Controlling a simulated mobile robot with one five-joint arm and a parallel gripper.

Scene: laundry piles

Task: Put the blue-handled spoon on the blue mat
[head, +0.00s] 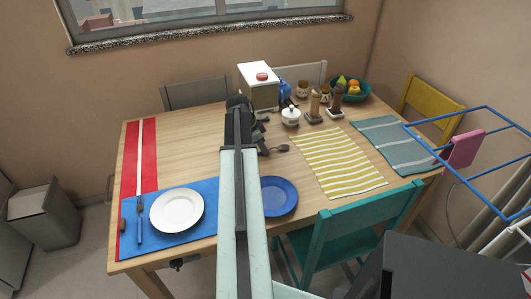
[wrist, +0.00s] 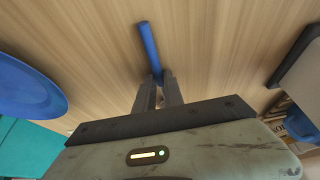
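The blue-handled spoon shows its handle (wrist: 148,45) in the wrist view, pointing away from my fingertips. My arm hides the handle in the head view. The blue mat (head: 185,238) lies at the table's front left corner, with a white plate (head: 177,210) and a blue-handled fork (head: 140,222) on it.
A blue plate (head: 279,196) lies between my arm and the teal chair (head: 350,232). A white dispenser (head: 259,88), a small white pot (head: 290,116) and a fruit bowl (head: 351,91) stand farther back. A red mat (head: 130,165) adjoins the blue mat. Bare table lies left of my arm.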

